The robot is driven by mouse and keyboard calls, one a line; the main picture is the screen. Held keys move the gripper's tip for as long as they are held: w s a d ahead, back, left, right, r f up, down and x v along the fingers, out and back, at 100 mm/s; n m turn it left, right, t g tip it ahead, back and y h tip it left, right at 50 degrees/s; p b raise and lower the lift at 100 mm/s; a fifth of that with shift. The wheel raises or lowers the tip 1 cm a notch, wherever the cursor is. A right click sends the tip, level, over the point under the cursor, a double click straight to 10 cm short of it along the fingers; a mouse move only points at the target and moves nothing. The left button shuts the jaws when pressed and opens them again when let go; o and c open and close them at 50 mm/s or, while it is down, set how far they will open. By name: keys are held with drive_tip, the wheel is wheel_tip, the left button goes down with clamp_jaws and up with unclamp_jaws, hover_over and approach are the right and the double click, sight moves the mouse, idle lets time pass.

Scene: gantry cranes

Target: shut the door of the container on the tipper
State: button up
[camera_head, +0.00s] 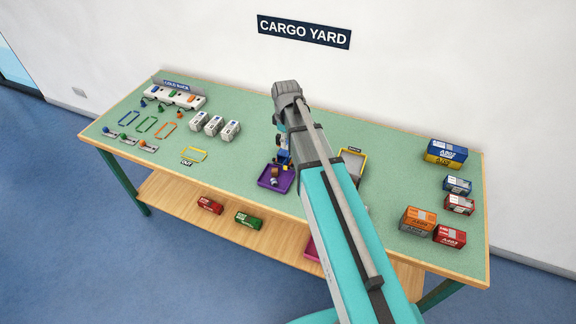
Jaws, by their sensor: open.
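A small blue structure (283,157), which looks like the tipper, stands mid-table, partly hidden by my arm. I cannot make out a container or its door on it. A purple tray (264,182) with small brown and grey pieces lies at its front. My arm crosses the middle of the picture from the lower right and bends down near the blue structure. My gripper does not show; my arm hides it.
White reefer containers (212,126) and a rack (178,94) stand at the left. A grey tray with a yellow edge (352,160) stands right of my arm. Stacked containers (446,152) stand at the right. Red (209,205) and green (248,220) containers lie on the lower shelf.

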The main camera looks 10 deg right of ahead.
drive_tip(key=shift+f, duration=0.15)
wheel_tip(320, 180, down, 14)
drive_tip(key=b, duration=1.3)
drive_tip(key=shift+r+b, duration=0.25)
drive_tip(key=shift+b, duration=0.15)
drive_tip(key=shift+c, duration=0.3)
clamp_jaws()
drive_tip(key=shift+d, duration=0.15)
